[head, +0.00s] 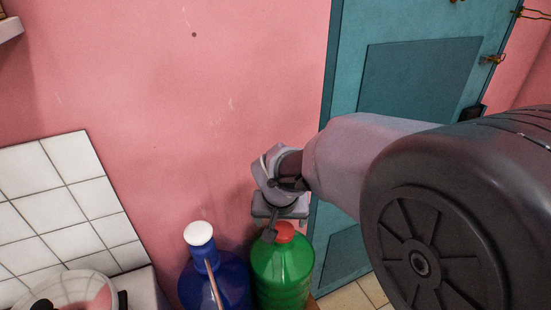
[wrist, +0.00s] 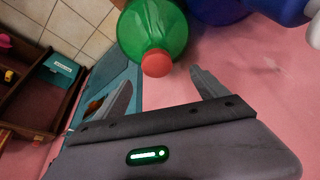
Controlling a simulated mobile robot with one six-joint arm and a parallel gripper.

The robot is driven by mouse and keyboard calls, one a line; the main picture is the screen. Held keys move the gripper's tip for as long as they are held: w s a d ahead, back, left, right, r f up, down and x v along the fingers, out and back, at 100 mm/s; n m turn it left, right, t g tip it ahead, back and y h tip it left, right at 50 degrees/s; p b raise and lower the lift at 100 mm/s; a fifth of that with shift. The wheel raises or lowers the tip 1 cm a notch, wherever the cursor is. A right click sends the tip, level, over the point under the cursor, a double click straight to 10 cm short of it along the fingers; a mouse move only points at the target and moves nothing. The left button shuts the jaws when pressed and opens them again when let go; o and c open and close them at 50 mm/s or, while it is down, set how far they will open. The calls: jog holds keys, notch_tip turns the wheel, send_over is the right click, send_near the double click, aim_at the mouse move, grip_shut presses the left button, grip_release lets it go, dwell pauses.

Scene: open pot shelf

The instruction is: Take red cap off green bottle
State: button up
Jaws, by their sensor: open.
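The green bottle (head: 283,272) stands at the bottom middle of the head view, with its red cap (head: 284,231) on top. In the wrist view the green bottle (wrist: 152,32) is at the top middle, and its red cap (wrist: 156,63) points toward my gripper. My gripper (head: 270,234) is just above and beside the cap in the head view. In the wrist view my gripper (wrist: 160,80) is open, with its two fingers spread to either side of the cap. The cap looks near the level of the fingertips; I cannot tell whether a finger touches it.
A blue bottle (head: 213,282) with a white cap (head: 198,233) stands close on the left of the green bottle. A teal door (head: 420,75) and a pink wall (head: 230,100) are behind. A glass-lidded pot (head: 75,290) is at the lower left.

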aim_at(283, 230)
jog(key=b+x, duration=0.1)
jog(key=x, duration=0.1)
jog(key=b+x, duration=0.1)
jog(key=x, duration=0.2)
jog(key=b+x, duration=0.1)
jog(key=x, duration=0.1)
jog(key=shift+d+f, duration=0.3)
jog(key=shift+f, duration=0.15)
jog(key=shift+w, duration=0.1)
jog(key=shift+r, duration=0.15)
jog(key=shift+c, duration=1.3)
jog(key=c, duration=1.1)
jog(key=shift+c, duration=0.2)
